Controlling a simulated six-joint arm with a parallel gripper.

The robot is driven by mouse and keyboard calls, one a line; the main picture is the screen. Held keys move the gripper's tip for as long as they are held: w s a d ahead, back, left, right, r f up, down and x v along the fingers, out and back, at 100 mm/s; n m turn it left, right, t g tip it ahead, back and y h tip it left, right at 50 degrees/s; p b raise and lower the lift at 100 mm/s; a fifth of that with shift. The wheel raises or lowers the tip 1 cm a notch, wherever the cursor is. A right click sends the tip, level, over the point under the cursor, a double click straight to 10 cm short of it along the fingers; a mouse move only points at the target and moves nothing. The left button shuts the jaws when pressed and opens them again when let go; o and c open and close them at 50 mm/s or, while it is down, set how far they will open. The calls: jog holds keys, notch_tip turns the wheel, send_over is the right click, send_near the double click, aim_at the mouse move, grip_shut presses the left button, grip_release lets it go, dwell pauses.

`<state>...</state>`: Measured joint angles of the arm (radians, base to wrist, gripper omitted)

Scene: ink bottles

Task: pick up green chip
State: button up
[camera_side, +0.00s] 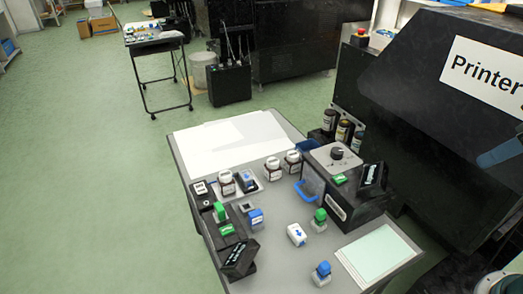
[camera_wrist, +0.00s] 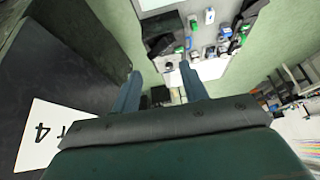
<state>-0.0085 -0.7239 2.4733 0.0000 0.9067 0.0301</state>
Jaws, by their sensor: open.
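Two small flat green pieces show in the side view, and I cannot tell which is the green chip. One green piece (camera_side: 339,179) lies on the black box with the knob, at the right of the table. The other green piece (camera_side: 227,229) lies on a black block at the table's left. My gripper (camera_wrist: 159,72) is open and empty in the wrist view, its two blue-grey fingers apart. It is high up and away from the table, which shows small beyond the fingertips. A blue-grey part of my arm shows at the right edge of the side view.
Green-topped stamp (camera_side: 320,215), blue-topped stamp (camera_side: 322,272) and white block with a blue arrow (camera_side: 297,235) stand on the grey table (camera_side: 275,262). Several ink bottles stand behind. The black printer (camera_side: 440,110) rises at right. A pale green pad (camera_side: 381,251) lies front right.

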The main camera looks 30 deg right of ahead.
jog(key=w+a+r+m+g, duration=0.1)
jog(key=w+a+r+m, duration=0.2)
jog(key=w, duration=0.4)
jog(key=w+a+r+m+g, duration=0.1)
jog(key=w+a+r+m, duration=0.15)
jog(key=w, duration=0.55)
jog(key=m+g, duration=0.4)
jog(key=m, duration=0.8)
send_over(218, 206)
notch_tip(218, 206, down, 24)
jog(key=shift+r, duration=0.1)
jog(key=shift+f, duration=4.3)
